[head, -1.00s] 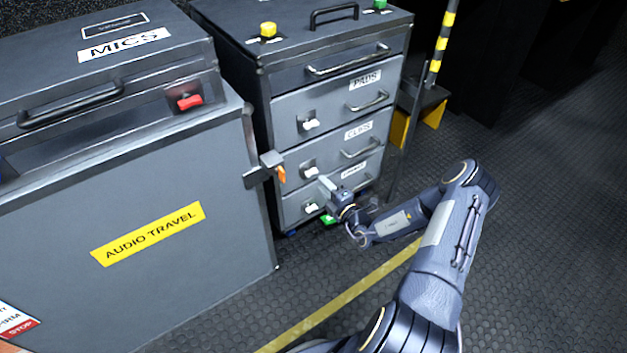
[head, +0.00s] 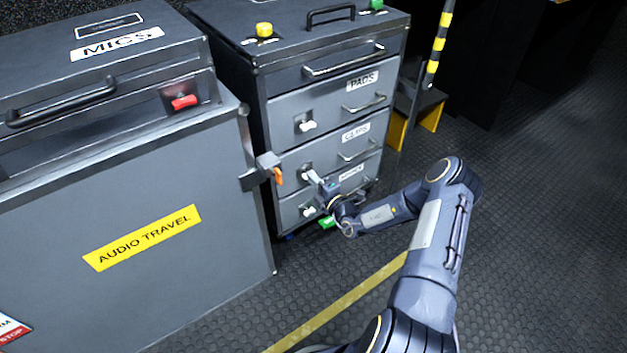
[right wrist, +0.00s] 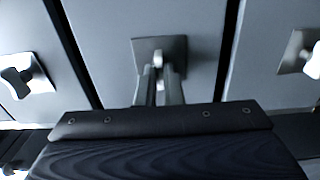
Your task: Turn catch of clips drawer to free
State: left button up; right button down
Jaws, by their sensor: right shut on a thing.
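The clips drawer (head: 322,158) is the middle of three light grey drawers with white labels, and it is closed. Its white catch (head: 305,175) is at the left of the drawer front, mostly covered by my right gripper (head: 312,177). In the right wrist view, the fingers (right wrist: 160,82) are closed around the catch knob (right wrist: 158,60), in front of its square metal plate (right wrist: 147,46). The catch's exact angle is hard to tell behind the fingers. My left gripper is in no view.
The pads drawer above has its own catch (head: 307,126), and the lowest drawer has another (head: 309,211). The grey audio travel case (head: 140,270) stands close on the left, with an orange-handled latch (head: 278,176) jutting toward the drawers. Floor at right is clear.

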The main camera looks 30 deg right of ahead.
jog(key=shift+n+p, duration=4.05)
jog(key=shift+n, duration=4.15)
jog(key=c, duration=1.6)
grip_release()
jog(key=shift+o, duration=0.2)
jog(key=shift+s, duration=0.1)
